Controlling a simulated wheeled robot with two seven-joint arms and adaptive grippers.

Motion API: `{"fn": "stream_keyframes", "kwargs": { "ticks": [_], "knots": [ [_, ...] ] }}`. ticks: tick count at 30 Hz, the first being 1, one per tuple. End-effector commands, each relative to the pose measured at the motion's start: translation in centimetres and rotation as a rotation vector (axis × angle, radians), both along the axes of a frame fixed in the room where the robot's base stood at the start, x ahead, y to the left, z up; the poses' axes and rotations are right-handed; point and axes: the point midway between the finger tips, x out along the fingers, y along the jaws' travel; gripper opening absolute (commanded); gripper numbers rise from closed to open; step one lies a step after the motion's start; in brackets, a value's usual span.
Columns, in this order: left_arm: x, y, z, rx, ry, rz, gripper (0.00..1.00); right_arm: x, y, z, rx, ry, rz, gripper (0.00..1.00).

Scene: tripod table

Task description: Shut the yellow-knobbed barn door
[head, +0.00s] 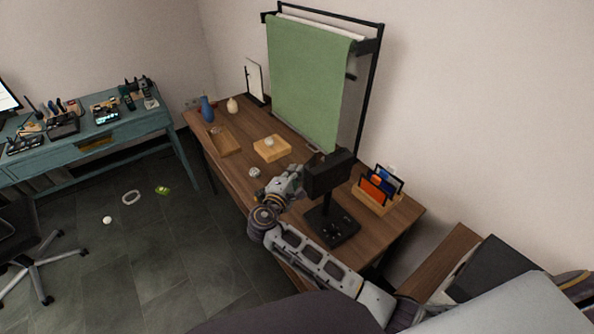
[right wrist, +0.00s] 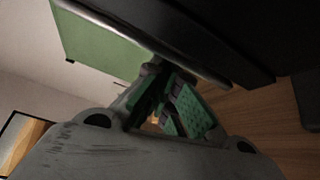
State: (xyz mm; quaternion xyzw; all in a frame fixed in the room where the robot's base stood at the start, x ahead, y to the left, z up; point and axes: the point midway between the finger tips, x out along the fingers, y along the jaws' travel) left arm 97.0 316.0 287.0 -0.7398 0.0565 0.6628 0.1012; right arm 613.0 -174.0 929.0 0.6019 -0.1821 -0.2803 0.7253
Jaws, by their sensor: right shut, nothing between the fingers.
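A black box-shaped lamp head (head: 328,174) stands on a short post over a dark base (head: 333,226) on the wooden table. I cannot pick out its separate barn doors or a yellow knob in the head view. My right gripper (head: 302,174) is at the lamp head's left side, very close to it; I cannot tell whether they touch. In the right wrist view the green-padded fingers (right wrist: 172,108) are shut with nothing held. A large dark panel (right wrist: 225,40), part of the lamp, fills the upper right. A tiny orange-yellow patch shows between the fingers, too small to identify. My left gripper is out of view.
The wooden table (head: 232,176) also bears a wooden block (head: 271,150), a wooden tray (head: 224,143), a blue vase (head: 207,109) and an orange-and-blue card holder (head: 376,197). A green backdrop (head: 308,80) hangs behind. A teal desk (head: 88,146) stands at the left.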

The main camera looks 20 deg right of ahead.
Motion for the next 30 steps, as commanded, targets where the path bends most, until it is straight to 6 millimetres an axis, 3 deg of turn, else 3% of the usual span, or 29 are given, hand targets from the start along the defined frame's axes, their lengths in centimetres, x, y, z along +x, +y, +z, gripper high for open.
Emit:
{"fn": "stream_keyframes", "kwargs": {
  "ticks": [11, 25, 30],
  "knots": [
    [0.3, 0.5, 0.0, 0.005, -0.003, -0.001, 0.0, 0.1, -0.1, -0.1, 0.001, 0.001, -0.018, 0.0],
    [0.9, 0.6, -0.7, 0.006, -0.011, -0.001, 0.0, 0.0, -1.4, 0.0, 0.002, 0.0, -0.224, 0.0],
    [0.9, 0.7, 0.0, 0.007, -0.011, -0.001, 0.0, -0.3, -2.2, 0.1, 0.0, 0.001, -0.267, 0.0]
  ]
}}
